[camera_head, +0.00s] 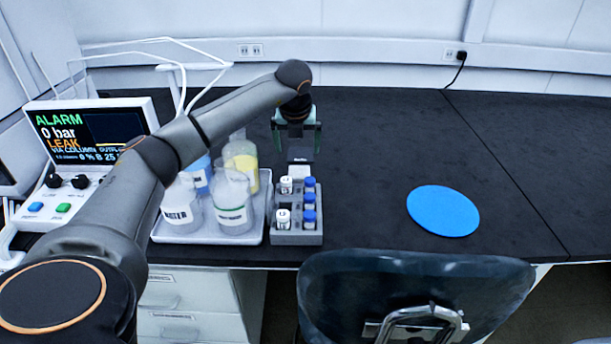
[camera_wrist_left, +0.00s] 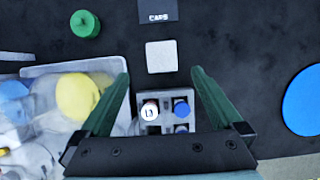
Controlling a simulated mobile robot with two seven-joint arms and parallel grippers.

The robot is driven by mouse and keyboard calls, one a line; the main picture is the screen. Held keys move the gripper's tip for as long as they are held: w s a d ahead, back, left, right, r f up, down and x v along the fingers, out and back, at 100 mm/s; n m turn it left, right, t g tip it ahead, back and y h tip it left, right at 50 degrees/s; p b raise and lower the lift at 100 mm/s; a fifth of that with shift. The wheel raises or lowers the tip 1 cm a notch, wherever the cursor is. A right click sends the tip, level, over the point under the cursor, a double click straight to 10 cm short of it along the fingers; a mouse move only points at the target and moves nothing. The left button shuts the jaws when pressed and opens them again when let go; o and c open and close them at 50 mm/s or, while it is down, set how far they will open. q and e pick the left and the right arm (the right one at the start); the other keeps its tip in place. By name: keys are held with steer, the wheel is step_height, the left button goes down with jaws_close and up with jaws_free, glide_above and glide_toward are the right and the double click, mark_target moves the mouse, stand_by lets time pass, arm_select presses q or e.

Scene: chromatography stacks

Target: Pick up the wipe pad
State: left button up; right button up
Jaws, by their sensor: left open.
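The wipe pad appears to be a small white square (camera_head: 300,154) lying flat on the black bench, just behind the grey vial rack. It also shows in the left wrist view (camera_wrist_left: 161,56), just beyond the fingertips and centred between them. My left gripper (camera_head: 297,146) points down over the bench near the pad, with its green fingers apart and nothing between them. The fingers also show in the left wrist view (camera_wrist_left: 160,76). The height of the fingertips above the pad is hard to tell. My right gripper is out of view.
A grey rack (camera_head: 297,238) of white- and blue-capped vials stands in front of the pad. A tray (camera_head: 262,212) of bottles is at left, beside an alarm monitor (camera_head: 90,130). A blue disc (camera_head: 443,210) lies right.

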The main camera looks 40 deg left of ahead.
arm_select(q)
glide_above(299, 171)
steer(key=s+d, duration=0.1)
steer(key=s, duration=0.1)
step_height(299, 171, down, 5)
steer(key=shift+d+r, duration=0.15)
steer(key=shift+d+b+x, duration=0.15)
steer(key=shift+b+x, duration=0.15)
steer(key=shift+x, duration=1.05)
steer(key=shift+d+b+x, duration=0.15)
steer(key=shift+b+x, duration=0.15)
steer(key=shift+x, duration=1.05)
steer(key=shift+c, duration=0.2)
steer(key=c, duration=1.2)
